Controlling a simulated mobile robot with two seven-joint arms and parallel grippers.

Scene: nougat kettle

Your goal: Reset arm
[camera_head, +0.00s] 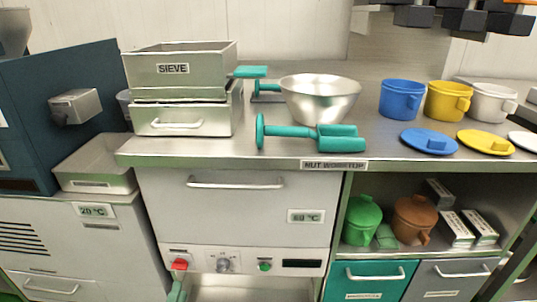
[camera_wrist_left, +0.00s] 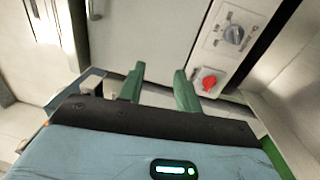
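My left gripper (camera_wrist_left: 157,78) shows in the left wrist view with its two green fingers apart and nothing between them. It is in front of the lower cabinet front, near the red knob (camera_wrist_left: 208,82) and the grey dial (camera_wrist_left: 235,34). In the head view only a green part of my left gripper (camera_head: 177,291) shows at the bottom edge, below the red knob (camera_head: 180,264). The rest of it is out of frame there. My right gripper is not in view.
The worktop (camera_head: 300,153) holds a sieve box (camera_head: 200,69), a metal bowl (camera_head: 320,98), green-handled tools (camera_head: 300,132), and blue (camera_head: 401,99), yellow (camera_head: 447,101) and white (camera_head: 490,103) pots. Green (camera_head: 362,218) and brown (camera_head: 412,218) pots stand on the shelf below.

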